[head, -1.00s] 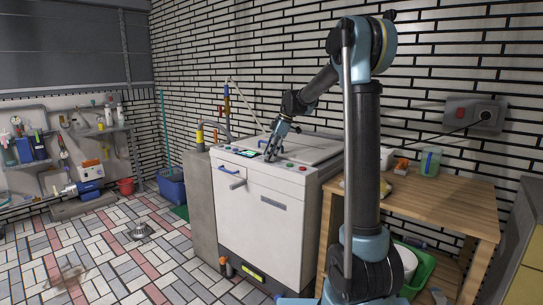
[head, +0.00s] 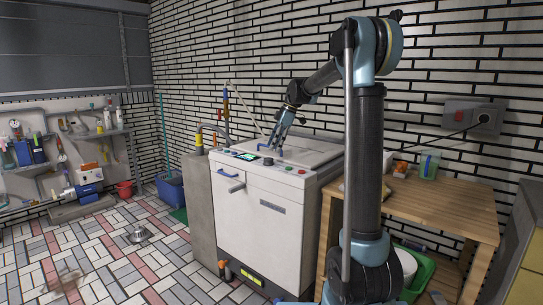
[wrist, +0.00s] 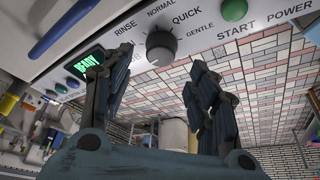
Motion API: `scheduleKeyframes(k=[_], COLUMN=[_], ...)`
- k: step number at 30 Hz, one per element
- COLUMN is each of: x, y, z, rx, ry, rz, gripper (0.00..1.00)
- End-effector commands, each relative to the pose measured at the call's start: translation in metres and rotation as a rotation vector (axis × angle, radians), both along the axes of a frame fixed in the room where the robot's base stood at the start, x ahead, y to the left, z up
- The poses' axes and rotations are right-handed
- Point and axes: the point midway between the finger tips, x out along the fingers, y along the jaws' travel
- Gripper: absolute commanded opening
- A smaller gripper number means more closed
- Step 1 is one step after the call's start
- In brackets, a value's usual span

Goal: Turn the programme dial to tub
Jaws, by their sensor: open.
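The programme dial (wrist: 161,46) is a dark round knob on the white machine's control panel. In the wrist view, labels around it read RINSE, NORMAL, QUICK and GENTLE; the lettering on its left is partly hidden behind a finger. I cannot tell clearly where its pointer stands. The dial also shows small in the head view (head: 268,161). My gripper (wrist: 152,80) is open and empty, its two dark fingers apart from the dial. In the head view my gripper (head: 278,143) hangs above the panel, behind and slightly right of the dial.
A green display (wrist: 88,62) reads READY beside the dial. A green button (wrist: 234,9) is by START. The white machine (head: 240,225) stands beside a wooden table (head: 450,205).

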Motion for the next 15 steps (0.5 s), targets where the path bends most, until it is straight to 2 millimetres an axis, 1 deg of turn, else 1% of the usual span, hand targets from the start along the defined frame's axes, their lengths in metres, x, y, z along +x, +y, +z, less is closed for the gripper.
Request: scheduleKeyframes(k=[1,3,7,12,15], x=[0.001,0.002,0.002,0.003,0.003], y=[-0.004,-0.009,-0.016,-0.022,-0.023], z=[0.010,0.021,0.038,0.051,0.054], rx=[0.000,0.000,0.000,0.000,0.000], ry=[0.000,0.001,0.002,0.002,0.002], rz=[-0.001,-0.002,-0.001,0.001,0.001], gripper=[0.54,0.54,0.54,0.54,0.54])
